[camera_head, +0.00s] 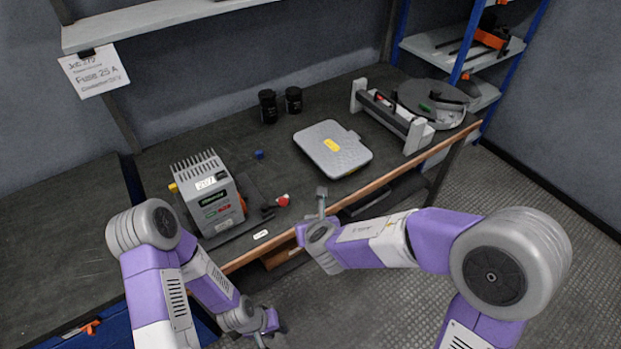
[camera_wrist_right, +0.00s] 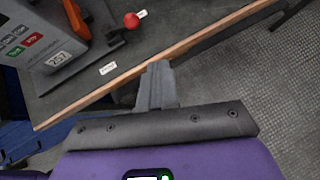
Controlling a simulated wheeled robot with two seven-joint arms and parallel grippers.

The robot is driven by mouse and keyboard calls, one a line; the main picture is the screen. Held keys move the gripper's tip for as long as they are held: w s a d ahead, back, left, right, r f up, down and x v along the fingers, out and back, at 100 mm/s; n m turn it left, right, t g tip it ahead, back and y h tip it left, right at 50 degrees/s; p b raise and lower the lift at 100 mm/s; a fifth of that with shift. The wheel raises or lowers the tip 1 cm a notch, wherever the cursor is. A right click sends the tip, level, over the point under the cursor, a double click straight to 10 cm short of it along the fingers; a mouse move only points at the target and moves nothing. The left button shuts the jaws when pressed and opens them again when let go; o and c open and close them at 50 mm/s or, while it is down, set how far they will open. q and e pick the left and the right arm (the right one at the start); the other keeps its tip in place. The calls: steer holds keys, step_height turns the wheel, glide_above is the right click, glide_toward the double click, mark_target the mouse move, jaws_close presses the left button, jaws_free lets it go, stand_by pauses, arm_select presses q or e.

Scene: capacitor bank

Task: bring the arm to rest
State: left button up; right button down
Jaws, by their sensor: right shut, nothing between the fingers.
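My right arm reaches in from the right in the head view, and its gripper (camera_head: 321,200) is at the front edge of the workbench (camera_head: 240,130). In the right wrist view the fingers of my right gripper (camera_wrist_right: 157,80) are together with nothing between them, near the bench's wooden edge (camera_wrist_right: 195,42). My left arm hangs bent at the lower left of the head view. Its gripper (camera_head: 268,338) is low in front of the bench, by the bottom of the picture. Its fingers are too small and partly hidden to read.
A grey meter box (camera_head: 208,195) stands on the bench, with a red knob (camera_head: 283,200) beside it. A grey flat case (camera_head: 333,148), two black cylinders (camera_head: 268,106) and a white-ended fixture (camera_head: 392,118) are farther back. The floor (camera_head: 400,300) in front is clear.

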steer(key=shift+f, duration=0.1)
steer(key=s+d+f+n+g+p, duration=0.1)
steer(key=s+d+f+n+g, duration=0.2)
steer(key=s+f+n, duration=0.3)
steer(key=s+d+f+n+g+y+p, duration=0.1)
steer(key=s+f+n, duration=0.5)
steer(key=n, duration=0.8)
steer(key=s+d+f+n+g+y+p, duration=0.1)
steer(key=s+d+f+n+g, duration=0.3)
steer(key=f+n, duration=0.6)
steer(key=s+d+p, duration=0.1)
steer(key=s, duration=0.1)
steer(key=shift+s+f+n+g+p, duration=0.3)
steer(key=shift+f+n+p, duration=0.1)
